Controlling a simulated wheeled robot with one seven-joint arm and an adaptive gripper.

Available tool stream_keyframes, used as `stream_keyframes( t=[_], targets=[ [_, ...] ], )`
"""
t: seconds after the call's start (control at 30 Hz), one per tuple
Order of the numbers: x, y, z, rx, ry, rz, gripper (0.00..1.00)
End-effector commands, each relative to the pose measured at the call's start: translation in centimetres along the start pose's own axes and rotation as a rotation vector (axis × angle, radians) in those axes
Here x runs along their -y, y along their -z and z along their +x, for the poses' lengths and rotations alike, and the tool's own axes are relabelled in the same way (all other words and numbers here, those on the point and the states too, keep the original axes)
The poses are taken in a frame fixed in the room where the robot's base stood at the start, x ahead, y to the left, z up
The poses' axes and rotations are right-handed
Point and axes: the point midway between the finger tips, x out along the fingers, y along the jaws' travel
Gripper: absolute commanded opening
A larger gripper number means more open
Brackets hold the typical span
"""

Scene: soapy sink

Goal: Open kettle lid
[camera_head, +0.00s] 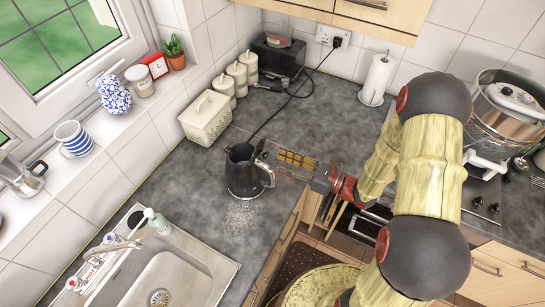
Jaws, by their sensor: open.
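The kettle (243,175) is dark, with a spout at its upper left and a handle on its right side. It stands upright on the grey worktop near the sink.
The sink (180,275) and its tap (115,243) are at the lower left. A white basket (206,118), several white canisters (236,78) and a black toaster (278,52) stand along the wall. A paper towel roll (377,76) and a large pot (510,105) are right.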

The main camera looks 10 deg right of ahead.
Motion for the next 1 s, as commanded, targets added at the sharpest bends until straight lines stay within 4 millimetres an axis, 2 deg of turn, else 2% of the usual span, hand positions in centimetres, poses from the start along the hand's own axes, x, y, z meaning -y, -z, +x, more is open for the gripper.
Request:
stream_keyframes(
  t=[0.1,0.3,0.63,1.0],
  targets=[
    [-0.1,-0.1,1.7,-0.001,-0.003,-0.001,0.40],
    [-0.1,0.0,3.2,-0.001,-0.002,-0.001,0.40],
    [0.0,0.0,3.5,0.000,0.000,-0.001,0.40],
    [0.0,0.0,3.5,-0.001,0.000,-0.001,0.20]
  ],
)
